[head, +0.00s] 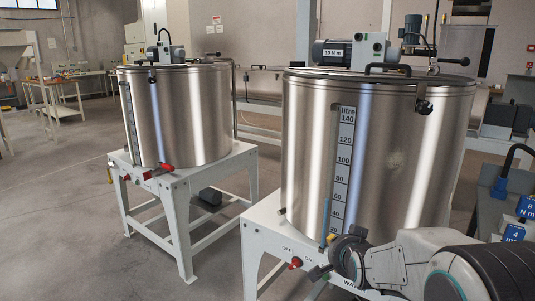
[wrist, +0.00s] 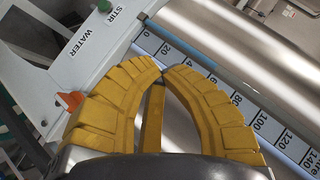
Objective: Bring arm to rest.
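My gripper (wrist: 162,66) shows in the wrist view with ridged yellow fingers. They bow outward and their tips come almost together, with no object seen between them. A narrow yellow bar stands between the fingers, and I cannot tell what it is. In the head view my arm reaches in from the lower right, low in front of the nearer steel tank (head: 395,150). The tank's litre scale (head: 345,160) also lies beyond the fingertips in the wrist view (wrist: 240,103). I cannot tell whether the fingers touch anything.
A grey bench (head: 490,195) with blue-labelled tools is at right. Floor at left is clear.

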